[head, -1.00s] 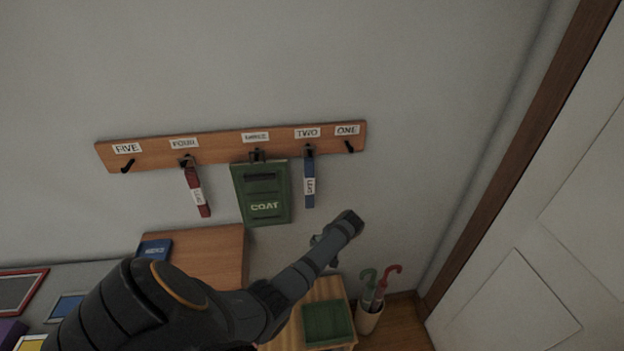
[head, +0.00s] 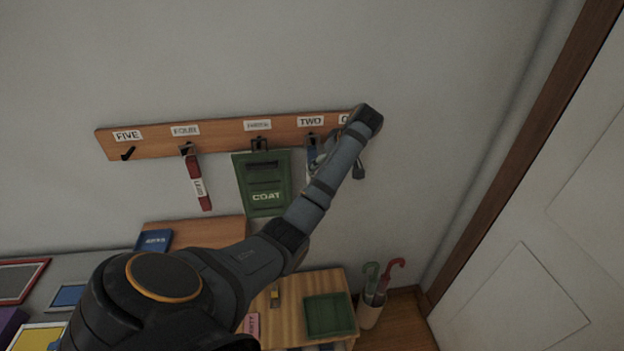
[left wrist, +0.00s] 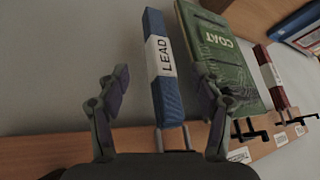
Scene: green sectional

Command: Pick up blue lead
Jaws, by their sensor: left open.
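The blue lead (head: 312,155) hangs from the hook labelled TWO on the wooden wall rack (head: 220,134). In the head view, my left arm hides most of it. In the left wrist view, the blue lead (left wrist: 165,85) has a white LEAD tag and stands between the two fingers of my left gripper (left wrist: 162,80). The fingers are open, with a gap on each side of the strap. In the head view, my left gripper (head: 340,160) is at the right end of the rack, partly hidden by its own wrist. My right gripper is out of view.
A green COAT bag (head: 264,185) hangs close beside the blue lead, and a red lead (head: 199,182) hangs on hook FOUR. Below are a wooden bench with a green tray (head: 328,315) and an umbrella stand (head: 369,312). Hook FIVE (head: 127,153) is empty.

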